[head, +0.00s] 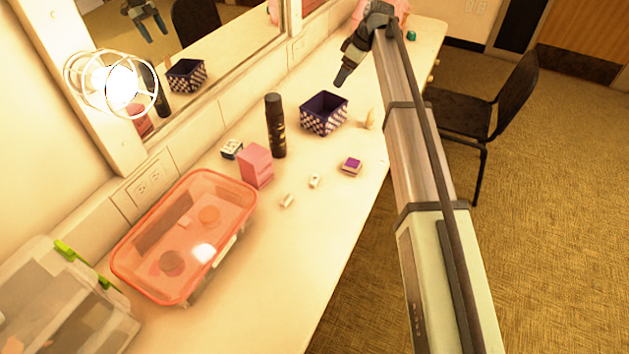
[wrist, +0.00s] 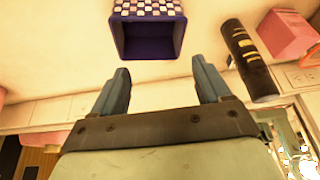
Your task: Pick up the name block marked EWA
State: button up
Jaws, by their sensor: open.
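Two small white blocks lie on the counter in the head view, one nearer (head: 287,200) and one a little farther back (head: 315,181). Their markings are too small to read, so I cannot tell which one, if either, says EWA. My gripper (head: 343,76) is high at the far end of the counter, beyond the dark checkered basket (head: 324,115) and well away from the blocks. In the wrist view my gripper (wrist: 160,74) has its two fingers wide apart with nothing between them. The basket (wrist: 148,38) shows past the fingertips; no white block shows there.
A black spray can (head: 276,125), pink box (head: 256,166), dark-and-white box (head: 232,149) and small purple-topped item (head: 352,166) stand around the blocks. A clear red-rimmed container (head: 184,235) is at the near left. The counter's front strip (head: 310,240) is clear.

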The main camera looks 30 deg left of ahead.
notch_tip(320, 180, up, 5)
jog(key=s+d+m+g+y, duration=0.1)
jog(key=s+d+m+y, duration=0.3)
jog(key=s+m, duration=0.6)
jog(key=s+d+m+y, duration=0.2)
jog(key=s+d+m, duration=0.35)
jog(key=m, duration=0.75)
jog(key=s+d+m+g+y, duration=0.1)
jog(key=s+d+m+y, duration=0.2)
jog(key=s+d+m, duration=0.65)
jog(key=m, duration=0.2)
send_near(314, 178)
jog(key=x, duration=0.2)
jog(key=shift+a+f, duration=0.2)
jog(key=shift+a, duration=0.05)
jog(key=shift+x, duration=3.05)
jog(key=shift+s+r, duration=0.1)
jog(key=shift+s, duration=0.05)
